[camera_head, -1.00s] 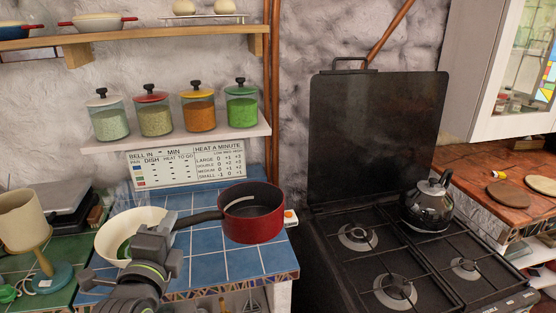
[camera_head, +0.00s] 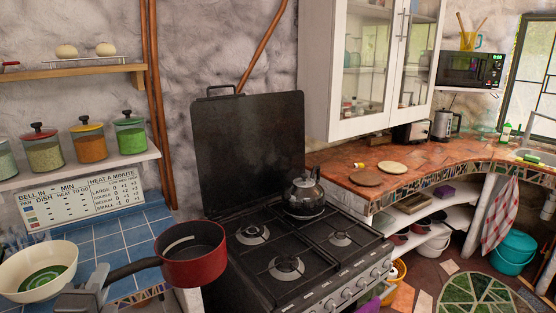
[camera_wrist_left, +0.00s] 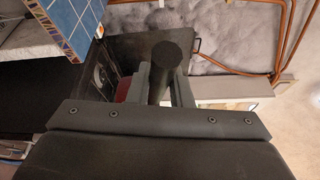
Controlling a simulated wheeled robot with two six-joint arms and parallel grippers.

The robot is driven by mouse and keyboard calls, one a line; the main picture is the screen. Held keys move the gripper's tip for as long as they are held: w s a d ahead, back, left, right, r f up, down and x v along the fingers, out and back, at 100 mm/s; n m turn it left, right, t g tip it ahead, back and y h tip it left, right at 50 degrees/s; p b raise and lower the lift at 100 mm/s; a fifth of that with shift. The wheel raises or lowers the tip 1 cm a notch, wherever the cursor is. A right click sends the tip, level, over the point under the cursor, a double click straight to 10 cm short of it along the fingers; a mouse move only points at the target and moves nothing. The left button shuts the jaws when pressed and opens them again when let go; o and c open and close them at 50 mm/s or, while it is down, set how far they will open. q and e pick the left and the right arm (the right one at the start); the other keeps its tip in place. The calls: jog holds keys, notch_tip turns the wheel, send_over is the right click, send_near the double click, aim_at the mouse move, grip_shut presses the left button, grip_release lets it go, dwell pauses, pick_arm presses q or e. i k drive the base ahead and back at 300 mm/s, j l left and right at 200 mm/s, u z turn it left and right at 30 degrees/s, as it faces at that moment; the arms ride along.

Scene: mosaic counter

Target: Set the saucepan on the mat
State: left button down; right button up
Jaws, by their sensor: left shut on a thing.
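The red saucepan (camera_head: 190,256) with a dark inside is held up near the blue tiled counter's right end, left of the stove. My left gripper (camera_head: 92,284) is shut on its black handle (camera_head: 135,268). In the left wrist view the handle (camera_wrist_left: 171,58) sits between the two fingers, with a bit of red pan (camera_wrist_left: 132,88) behind. Two flat round pieces lie on the wooden counter right of the stove: a brown one (camera_head: 366,178) and a paler one (camera_head: 393,167). I cannot tell if either is the mat. My right gripper is not in view.
The black stove (camera_head: 300,248) has a kettle (camera_head: 304,194) at its back right. A cream bowl (camera_head: 22,284) stands left of my left gripper. A round green patterned piece (camera_head: 475,297) lies on the floor. Wooden counter (camera_head: 345,172) is bare around the round pieces.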

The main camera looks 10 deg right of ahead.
aim_at(384, 169)
jog(key=i+l+z, duration=0.15)
jog(key=z, duration=0.3)
jog(key=i+l+z, duration=0.2)
jog(key=z, duration=0.2)
jog(key=i+l, duration=0.45)
jog(key=i, duration=0.15)
jog(key=i+l, duration=0.95)
jog(key=i, duration=0.3)
jog(key=i+l, duration=0.45)
jog(key=i, duration=0.15)
jog(key=i+l, duration=0.5)
jog(key=i, duration=0.1)
